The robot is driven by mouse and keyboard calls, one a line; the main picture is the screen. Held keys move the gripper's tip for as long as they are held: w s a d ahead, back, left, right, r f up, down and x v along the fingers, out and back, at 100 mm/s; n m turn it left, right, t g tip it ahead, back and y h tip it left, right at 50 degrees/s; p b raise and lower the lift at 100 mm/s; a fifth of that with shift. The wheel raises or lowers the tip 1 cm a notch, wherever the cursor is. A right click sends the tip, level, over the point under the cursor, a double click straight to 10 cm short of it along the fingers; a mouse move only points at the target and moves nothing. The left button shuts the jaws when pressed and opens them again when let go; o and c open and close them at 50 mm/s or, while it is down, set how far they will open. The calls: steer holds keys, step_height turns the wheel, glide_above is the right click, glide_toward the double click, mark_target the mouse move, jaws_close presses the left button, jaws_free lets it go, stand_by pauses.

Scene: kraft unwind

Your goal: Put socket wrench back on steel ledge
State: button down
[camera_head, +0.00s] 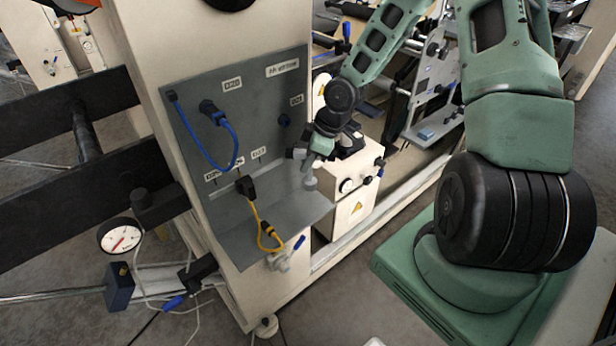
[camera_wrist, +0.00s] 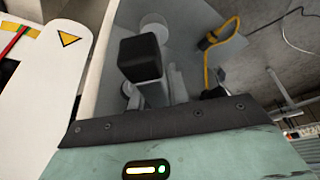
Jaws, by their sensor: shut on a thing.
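The steel ledge (camera_head: 262,228) is a grey shelf at the foot of the grey panel in the head view. My gripper (camera_head: 308,158) is at the panel's right side, above the ledge's right end. It is shut on the socket wrench (camera_head: 309,183), a small grey piece showing below the fingers, apparently clear of the ledge. In the wrist view a dark finger pad (camera_wrist: 140,58) covers much of the wrench, and a rounded grey end (camera_wrist: 155,24) shows beyond it. The rest of the wrench is hidden.
A yellow cable (camera_head: 257,222) hangs from the panel (camera_head: 245,120) down to the ledge's front. A blue cable (camera_head: 236,150) loops above. A white box with a warning sign (camera_head: 355,207) stands right of the ledge. A gauge (camera_head: 120,238) is at lower left.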

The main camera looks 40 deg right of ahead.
mark_target(308, 180)
steer(key=f, duration=0.6)
steer(key=shift+s+f, duration=0.2)
steer(key=shift+w+f, duration=0.2)
steer(key=shift+f, duration=0.05)
steer(key=c, duration=1.3)
jaws_free()
